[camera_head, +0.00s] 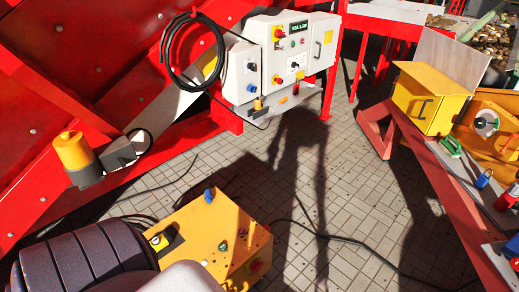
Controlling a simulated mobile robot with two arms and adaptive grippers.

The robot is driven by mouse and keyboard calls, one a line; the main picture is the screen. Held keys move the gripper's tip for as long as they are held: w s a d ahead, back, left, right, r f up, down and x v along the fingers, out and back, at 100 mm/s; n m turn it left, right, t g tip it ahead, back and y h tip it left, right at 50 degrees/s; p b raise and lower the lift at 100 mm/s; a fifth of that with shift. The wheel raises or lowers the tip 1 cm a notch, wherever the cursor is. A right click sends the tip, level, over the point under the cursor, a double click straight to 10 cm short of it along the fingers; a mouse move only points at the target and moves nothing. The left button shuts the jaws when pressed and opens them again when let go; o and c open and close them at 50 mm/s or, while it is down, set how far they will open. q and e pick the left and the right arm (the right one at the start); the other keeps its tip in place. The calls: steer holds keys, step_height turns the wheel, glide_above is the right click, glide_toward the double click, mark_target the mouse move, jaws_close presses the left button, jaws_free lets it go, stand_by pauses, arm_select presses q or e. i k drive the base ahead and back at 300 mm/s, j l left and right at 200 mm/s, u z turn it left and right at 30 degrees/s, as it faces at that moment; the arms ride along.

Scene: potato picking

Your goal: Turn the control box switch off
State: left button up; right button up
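A white control box (284,56) is mounted on the red machine at the top centre. Its front carries a small dark display with green characters, a red and yellow knob (278,32), a black rotary switch (295,65) on a white plate, and small coloured buttons. The exact position of the switch is too small to tell. A narrower white box (241,72) with a black knob and a blue knob adjoins it on the left. Neither of my grippers is in view, and nothing touches the control box front.
A black cable coil (164,60) hangs left of the boxes. A yellow box with buttons (228,232) stands at the lower centre, with cables on the paving. A red bench (436,176) holds a yellow case (431,97) and padlocks on the right. The middle paving (345,205) is mostly clear.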

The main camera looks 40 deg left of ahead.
mark_target(255, 265)
steer(key=i+l+u, duration=0.1)
steer(key=i+u, duration=0.2)
steer(key=u, duration=0.2)
steer(key=i+l+u, duration=0.2)
steer(key=u, duration=0.25)
steer(key=i+l+u, duration=0.25)
steer(key=u, duration=0.25)
steer(key=i+l+u, duration=0.15)
steer(key=l+u, duration=0.35)
